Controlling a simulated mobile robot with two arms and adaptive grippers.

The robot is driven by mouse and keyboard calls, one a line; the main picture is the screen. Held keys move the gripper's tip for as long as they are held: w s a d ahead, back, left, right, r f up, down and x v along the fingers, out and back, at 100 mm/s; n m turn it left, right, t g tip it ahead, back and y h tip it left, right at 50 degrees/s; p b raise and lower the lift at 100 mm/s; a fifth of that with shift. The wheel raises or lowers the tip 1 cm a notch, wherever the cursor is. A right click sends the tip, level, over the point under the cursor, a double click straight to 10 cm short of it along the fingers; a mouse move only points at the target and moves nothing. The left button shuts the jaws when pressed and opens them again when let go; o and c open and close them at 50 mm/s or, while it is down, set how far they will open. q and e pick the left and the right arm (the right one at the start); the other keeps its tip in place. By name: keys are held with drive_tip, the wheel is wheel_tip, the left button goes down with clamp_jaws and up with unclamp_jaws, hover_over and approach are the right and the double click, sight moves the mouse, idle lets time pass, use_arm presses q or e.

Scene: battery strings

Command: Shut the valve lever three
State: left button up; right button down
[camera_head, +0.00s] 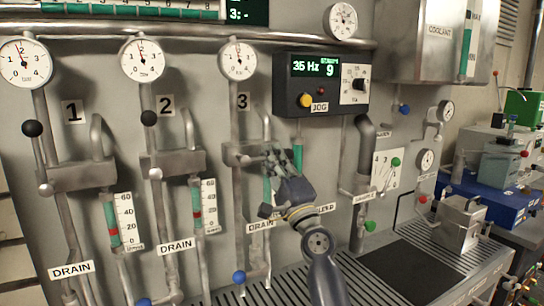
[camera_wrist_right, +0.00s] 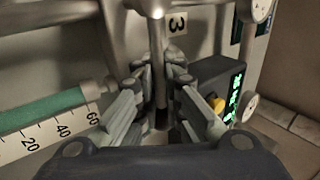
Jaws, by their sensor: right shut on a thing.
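Valve three sits under the label 3 (camera_head: 243,101), which also shows in the wrist view (camera_wrist_right: 177,24). Its lever (camera_wrist_right: 157,44) is a metal rod running from a bright pivot ball between my right fingers. It lies roughly sideways, unlike the upright levers one (camera_head: 38,155) and two (camera_head: 152,145). My right gripper (camera_head: 274,158) is shut on this lever, just right of the valve body. The fingers (camera_wrist_right: 160,90) hide the lever's outer end and its knob. My left gripper is not in view.
A control box (camera_head: 320,84) reading 35 Hz hangs above right of my gripper. A green-filled sight tube (camera_wrist_right: 40,112) with a scale is close by. Gauges, vertical pipes and DRAIN labels (camera_head: 177,246) surround the valves. A grated ledge (camera_head: 290,284) runs below.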

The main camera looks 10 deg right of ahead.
drive_tip(key=shift+d+f, duration=0.15)
drive_tip(key=shift+f, duration=0.05)
drive_tip(key=c, duration=1.7)
unclamp_jaws()
drive_tip(key=shift+d, duration=0.2)
drive_tip(key=shift+s+a+f, duration=0.1)
drive_tip(key=shift+s, duration=0.1)
drive_tip(key=v, duration=1.1)
drive_tip(key=shift+s+d+f, duration=0.15)
drive_tip(key=shift+s+d, duration=0.1)
